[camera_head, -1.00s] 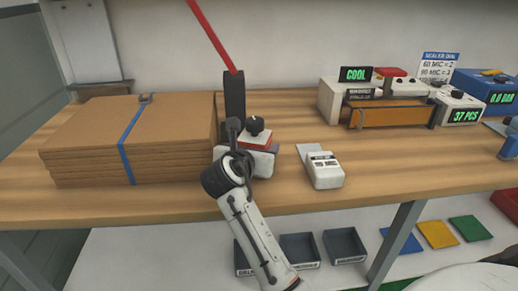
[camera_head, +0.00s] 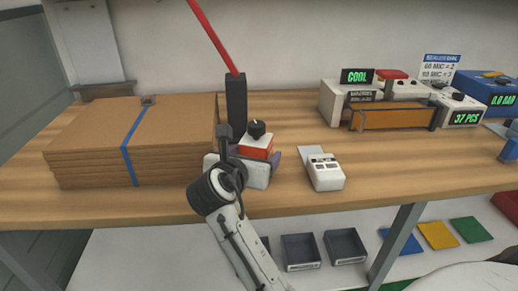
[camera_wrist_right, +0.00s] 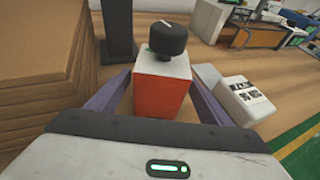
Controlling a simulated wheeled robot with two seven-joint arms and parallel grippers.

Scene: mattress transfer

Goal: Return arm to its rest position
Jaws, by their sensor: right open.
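My right gripper (camera_head: 256,152) is at the bench, right of the cardboard stack. In the right wrist view the fingers (camera_wrist_right: 165,80) are open, one on each side of a red-and-white box with a black knob (camera_wrist_right: 162,92). I cannot tell whether they touch it. The box (camera_head: 256,146) stands upright on the bench, its lower part hidden by the gripper in the head view. My right arm reaches up from the bottom of the head view. My left gripper is not in view.
The flat cardboard stack (camera_head: 85,135) with a blue strap is close on the left. A black post (camera_head: 236,100) with a red bar stands behind the gripper. A small white device (camera_head: 325,172) lies to the right. Dark bins (camera_head: 300,251) sit below the wooden bench (camera_head: 400,180).

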